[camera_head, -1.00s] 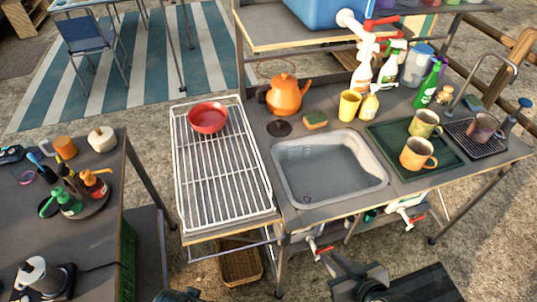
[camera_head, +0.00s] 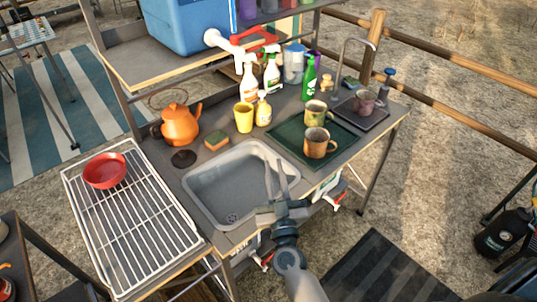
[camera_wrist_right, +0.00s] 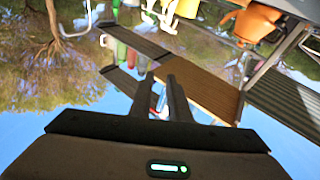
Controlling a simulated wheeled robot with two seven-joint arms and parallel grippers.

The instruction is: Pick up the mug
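Three mugs stand at the right of the sink counter. A brown-orange mug (camera_head: 319,142) and a yellow-green mug (camera_head: 316,112) stand upright on a dark green tray (camera_head: 287,146). A purplish-brown mug (camera_head: 365,102) stands on a black rack (camera_head: 348,112) behind them. My right gripper (camera_head: 276,168) is over the right front part of the sink, left of and nearer than the mugs, touching none. Its fingers are apart with nothing between them; they also show apart in the right wrist view (camera_wrist_right: 160,85). My left gripper is out of view.
The grey sink (camera_head: 205,199) lies under my right gripper. A yellow cup (camera_head: 243,117), sponge (camera_head: 216,141), orange kettle (camera_head: 180,125) and several spray bottles stand behind it. A tap (camera_head: 342,62) rises behind the mugs. A wire rack (camera_head: 120,225) with a red bowl (camera_head: 105,170) is left.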

